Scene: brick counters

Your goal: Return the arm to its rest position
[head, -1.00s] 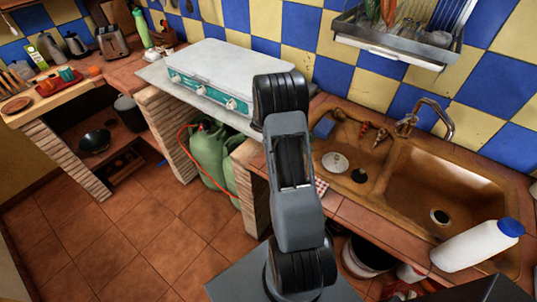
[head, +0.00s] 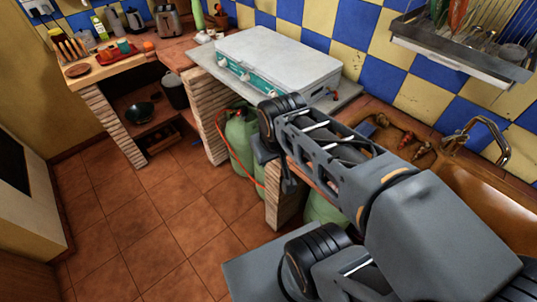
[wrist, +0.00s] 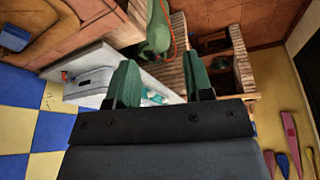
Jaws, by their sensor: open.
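My arm (head: 435,235) fills the right of the head view, its forearm (head: 335,155) reaching up and left in front of the counter. In the wrist view my gripper (wrist: 160,63) shows two green fingers spread wide apart, with nothing between them. Beyond the fingers are the white stove, which also shows in the head view (head: 290,55), and a green gas bottle (wrist: 157,30). In the head view the gripper is hard to make out against the dark wrist parts.
The sink (head: 470,190) is partly hidden behind my arm. A dish rack (head: 455,55) hangs on the tiled wall above it. Green gas bottles (head: 243,140) stand under the stove between brick supports. The tiled floor (head: 150,225) at left is clear.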

